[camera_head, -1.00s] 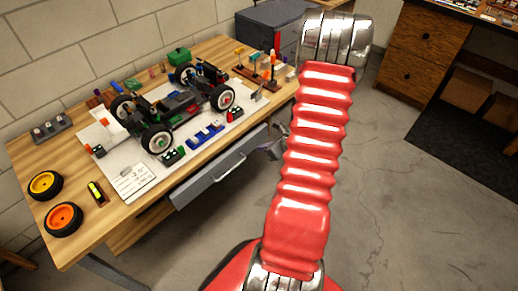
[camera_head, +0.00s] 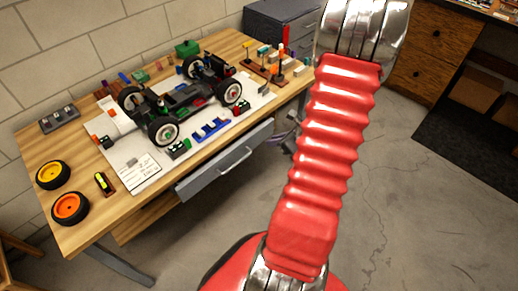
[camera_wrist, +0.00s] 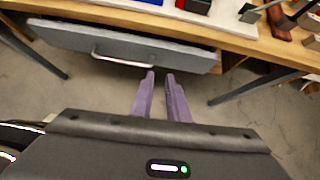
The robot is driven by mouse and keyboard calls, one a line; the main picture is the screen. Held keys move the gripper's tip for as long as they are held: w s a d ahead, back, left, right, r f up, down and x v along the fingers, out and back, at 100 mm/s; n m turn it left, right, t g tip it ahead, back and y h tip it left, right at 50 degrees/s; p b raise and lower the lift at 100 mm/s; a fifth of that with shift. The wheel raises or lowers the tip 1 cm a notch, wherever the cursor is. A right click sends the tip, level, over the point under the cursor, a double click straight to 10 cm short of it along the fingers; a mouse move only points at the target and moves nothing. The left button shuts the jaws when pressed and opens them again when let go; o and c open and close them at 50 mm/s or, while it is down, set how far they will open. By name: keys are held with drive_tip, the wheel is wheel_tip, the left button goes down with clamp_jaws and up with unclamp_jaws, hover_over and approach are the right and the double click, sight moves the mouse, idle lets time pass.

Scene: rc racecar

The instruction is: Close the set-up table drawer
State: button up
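The set-up table (camera_head: 85,225) is wooden, and its grey drawer (camera_head: 195,184) stands out from under the front edge, partly open. A pale bar handle (camera_head: 234,165) is on the drawer front. In the wrist view the drawer (camera_wrist: 185,57) spans the upper left, with its handle (camera_wrist: 122,61) facing me. My gripper (camera_wrist: 160,75) has two purple fingers with a narrow gap and nothing between them. Its tips appear just in front of the drawer, right of the handle; I cannot tell whether they touch it. In the head view my arm mostly hides the gripper.
A toy car chassis (camera_head: 180,96) lies on a white sheet on the table, with loose wheels (camera_head: 69,208) at the left. Table legs (camera_wrist: 258,87) stand either side of the drawer. A grey cabinet (camera_head: 276,27) is behind. The concrete floor (camera_head: 400,200) at right is clear.

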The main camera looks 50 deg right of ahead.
drive_tip(key=o, duration=0.3)
drive_tip(key=w+a+r+n+y, duration=0.1)
drive_tip(key=w+a+r+n, duration=0.1)
drive_tip(key=a+r, duration=0.1)
drive_tip(key=w+a+r+n, duration=0.2)
drive_tip(key=a+r+n, duration=0.1)
drive_tip(key=a, duration=0.1)
drive_tip(key=w+a+r+n+y, duration=0.1)
drive_tip(key=w+a+r+n, duration=0.1)
drive_tip(key=a+r+n, duration=0.1)
drive_tip(key=shift+w+a+g+y, duration=0.2)
drive_tip(key=shift+a+g+y, duration=0.1)
drive_tip(key=shift+a, duration=0.35)
drive_tip(key=s+a+r+n+g, duration=0.2)
drive_tip(key=a+r+n, duration=0.4)
drive_tip(key=a+n, duration=0.4)
drive_tip(key=s+a+r+n+g, duration=0.2)
drive_tip(key=a+r+n, duration=0.55)
drive_tip(key=a, duration=0.45)
drive_tip(key=s+a+r+n, duration=0.1)
drive_tip(key=s+r+n, duration=0.1)
drive_tip(key=n, duration=0.1)
drive_tip(key=s+a+r+n+h, duration=0.1)
drive_tip(key=s+a+r+n, duration=0.1)
drive_tip(key=s+n, duration=0.1)
drive_tip(key=s+a+r+n+t+h, duration=0.1)
drive_tip(key=s+r+n, duration=0.1)
drive_tip(key=n, duration=0.2)
drive_tip(key=shift+s+a, duration=0.3)
